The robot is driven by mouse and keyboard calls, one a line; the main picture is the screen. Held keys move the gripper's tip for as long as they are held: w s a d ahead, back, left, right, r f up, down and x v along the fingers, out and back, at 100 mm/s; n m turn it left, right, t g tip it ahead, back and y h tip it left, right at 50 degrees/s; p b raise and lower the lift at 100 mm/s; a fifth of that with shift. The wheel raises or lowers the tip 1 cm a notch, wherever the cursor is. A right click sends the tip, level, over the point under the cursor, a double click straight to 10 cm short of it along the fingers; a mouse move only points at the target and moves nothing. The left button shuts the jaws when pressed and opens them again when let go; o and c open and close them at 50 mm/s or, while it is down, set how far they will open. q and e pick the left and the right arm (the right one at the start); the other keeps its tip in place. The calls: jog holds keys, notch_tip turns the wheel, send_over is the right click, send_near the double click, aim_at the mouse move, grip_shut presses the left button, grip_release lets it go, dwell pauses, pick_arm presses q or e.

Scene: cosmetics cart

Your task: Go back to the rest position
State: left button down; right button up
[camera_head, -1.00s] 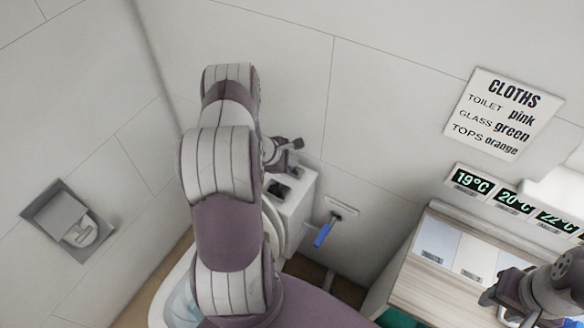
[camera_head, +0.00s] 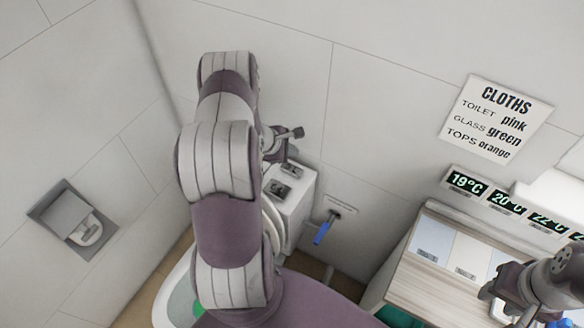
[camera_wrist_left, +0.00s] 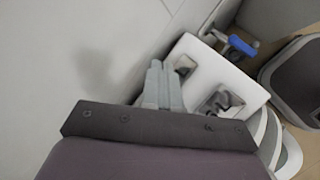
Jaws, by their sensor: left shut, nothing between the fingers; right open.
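My left gripper (camera_head: 293,134) is in the air by the back wall, above and behind the white toilet cistern (camera_head: 300,205) in the head view; my arm partly hides it. In the left wrist view its grey fingers (camera_wrist_left: 157,68) are together with nothing between them, beside the cistern top (camera_wrist_left: 235,78). I cannot tell the exact gap to the cistern. My right gripper (camera_head: 490,305) is at the lower right, its fingers apart and empty, over or near the wooden counter (camera_head: 432,285).
A blue-handled fixture (camera_head: 323,232) is on the wall right of the cistern. The toilet bowl rim (camera_head: 166,305) is partly behind my left arm. A dark-rimmed bin (camera_wrist_left: 268,75) shows in the wrist view. A paper holder (camera_head: 72,218) is on the left wall. A cloths sign (camera_head: 497,118) hangs above temperature displays (camera_head: 466,183).

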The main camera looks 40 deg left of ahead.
dwell(0.4)
pick_arm(q)
jog(key=s+d, duration=0.1)
jog(key=s+d+m+g+h, duration=0.1)
jog(key=s, duration=0.1)
jog(key=s+d+m+g, duration=0.1)
jog(key=s, duration=0.1)
jog(key=shift+d+f, duration=0.35)
jog(key=s+d+r+m+g+y, duration=0.1)
jog(key=s+d+r+m, duration=0.4)
jog(key=d+r+m, duration=0.3)
jog(key=s+d+r+m+g+y, duration=0.2)
jog(key=s+d+r+m, duration=0.4)
jog(key=r+m, duration=0.5)
jog(key=d+m, duration=0.2)
jog(key=shift+d+r+m+g, duration=0.3)
jog(key=shift+d+r+m, duration=0.05)
jog(key=shift+m, duration=0.05)
jog(key=shift+w+a, duration=0.1)
